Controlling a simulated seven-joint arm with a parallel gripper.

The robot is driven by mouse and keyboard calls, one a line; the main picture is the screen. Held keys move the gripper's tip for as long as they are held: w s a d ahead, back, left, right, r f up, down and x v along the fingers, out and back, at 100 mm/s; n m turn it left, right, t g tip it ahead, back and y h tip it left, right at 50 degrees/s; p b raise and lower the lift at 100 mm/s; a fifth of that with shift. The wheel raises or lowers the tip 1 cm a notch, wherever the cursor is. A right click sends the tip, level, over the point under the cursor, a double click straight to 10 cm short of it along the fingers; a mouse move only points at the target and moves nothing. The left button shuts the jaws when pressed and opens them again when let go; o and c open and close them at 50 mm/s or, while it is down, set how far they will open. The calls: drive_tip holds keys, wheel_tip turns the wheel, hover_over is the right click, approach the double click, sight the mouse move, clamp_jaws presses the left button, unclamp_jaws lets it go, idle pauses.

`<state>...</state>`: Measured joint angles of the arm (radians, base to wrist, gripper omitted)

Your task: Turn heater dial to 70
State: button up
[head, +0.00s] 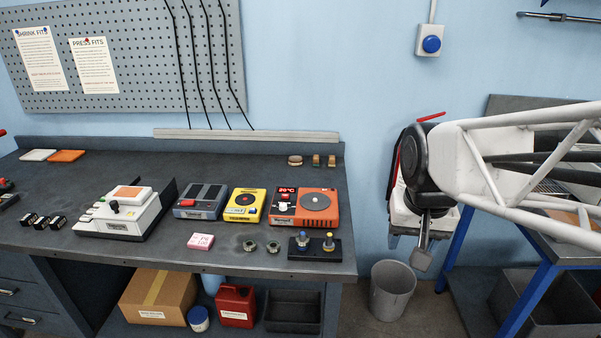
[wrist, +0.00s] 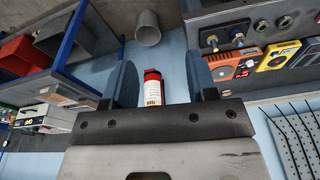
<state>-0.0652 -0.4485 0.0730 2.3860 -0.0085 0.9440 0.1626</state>
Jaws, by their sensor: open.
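The heater is an orange-red box (head: 327,219) at the right end of the bench. It has a round grey plate on top, a lit red display that appears to read 20°C, and a small white dial (head: 283,207) below the display. The heater also shows in the wrist view (wrist: 235,65), upper right, where its dial is too small to read. My gripper (head: 422,255) hangs right of the bench, well apart from the heater, pointing down. In the wrist view, its two blue-grey fingers (wrist: 163,80) are spread apart, with nothing held.
A yellow device (head: 244,204) stands just left of the heater. A dark block with blue and yellow knobs (head: 315,248) sits in front of it. A grey bin (head: 391,290) stands on the floor. A red-and-white object (wrist: 152,87) shows beyond my fingers. A blue-framed rack (head: 552,284) is at right.

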drive_tip(key=w+a+m, duration=0.1)
drive_tip(key=w+a, duration=0.4)
drive_tip(key=w, duration=0.6)
drive_tip(key=m+g, duration=0.2)
hover_over(283, 204)
drive_tip(key=f, duration=1.2)
drive_tip(key=shift+s+d+f, duration=0.15)
drive_tip(key=shift+d+f, duration=0.05)
drive_tip(key=shift+a+f+m, duration=0.25)
drive_tip(key=shift+m, duration=0.05)
drive_tip(key=shift+f, duration=0.1)
drive_tip(key=shift+f, duration=3.8)
drive_tip(key=c, duration=0.9)
